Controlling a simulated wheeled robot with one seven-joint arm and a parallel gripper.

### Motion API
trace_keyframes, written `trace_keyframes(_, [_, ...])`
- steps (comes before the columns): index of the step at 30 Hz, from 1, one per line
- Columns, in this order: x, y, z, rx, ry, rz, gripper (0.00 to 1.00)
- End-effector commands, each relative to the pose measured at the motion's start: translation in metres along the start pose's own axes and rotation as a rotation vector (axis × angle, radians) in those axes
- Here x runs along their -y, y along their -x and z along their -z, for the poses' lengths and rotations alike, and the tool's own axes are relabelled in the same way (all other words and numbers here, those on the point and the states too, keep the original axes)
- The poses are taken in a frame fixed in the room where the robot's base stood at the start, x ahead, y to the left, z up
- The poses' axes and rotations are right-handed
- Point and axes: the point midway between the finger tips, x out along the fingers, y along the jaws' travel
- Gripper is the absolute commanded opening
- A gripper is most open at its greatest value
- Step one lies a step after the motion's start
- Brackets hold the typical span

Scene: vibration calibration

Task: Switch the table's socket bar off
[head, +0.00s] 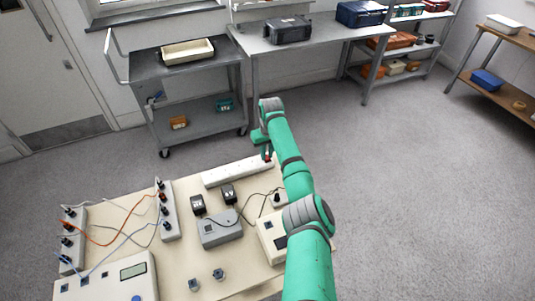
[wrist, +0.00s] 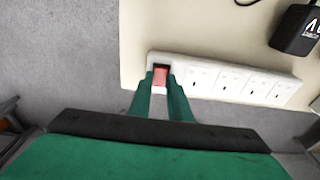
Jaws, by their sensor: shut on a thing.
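The white socket bar (head: 236,172) lies along the far edge of the cream table. In the wrist view the socket bar (wrist: 228,83) shows several sockets in a row and a red rocker switch (wrist: 161,76) in a dark recess at its left end. My gripper (wrist: 160,84) is at that end, its two green fingers on either side of the red switch and shut on it. In the head view my gripper (head: 266,155) is at the bar's right end, and my arm partly covers that area. Which way the switch is tipped I cannot tell.
Two black plug adapters (head: 228,194) and a grey box (head: 220,229) stand near the bar. Terminal strips with leads (head: 168,211) and a meter (head: 133,272) are at the left. Beyond the table are a grey trolley (head: 188,73) and a workbench (head: 310,36).

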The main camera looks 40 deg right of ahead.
Motion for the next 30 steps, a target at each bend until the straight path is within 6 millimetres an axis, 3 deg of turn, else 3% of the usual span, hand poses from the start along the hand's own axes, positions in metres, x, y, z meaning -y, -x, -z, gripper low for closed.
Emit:
trace_keyframes(10, [-0.002, 0.000, 0.000, 0.005, -0.002, -0.003, 0.00])
trace_keyframes(11, [-0.002, 0.000, 0.000, 0.005, -0.002, -0.003, 0.24])
trace_keyframes(12, [-0.002, 0.000, 0.000, 0.005, -0.002, -0.003, 0.34])
trace_keyframes(13, [-0.002, 0.000, 0.000, 0.005, -0.002, -0.003, 0.36])
trace_keyframes(23, [-0.001, 0.003, 0.000, 0.005, -0.001, -0.001, 0.36])
trace_keyframes(30, [0.003, 0.034, 0.003, 0.002, 0.005, -0.001, 0.36])
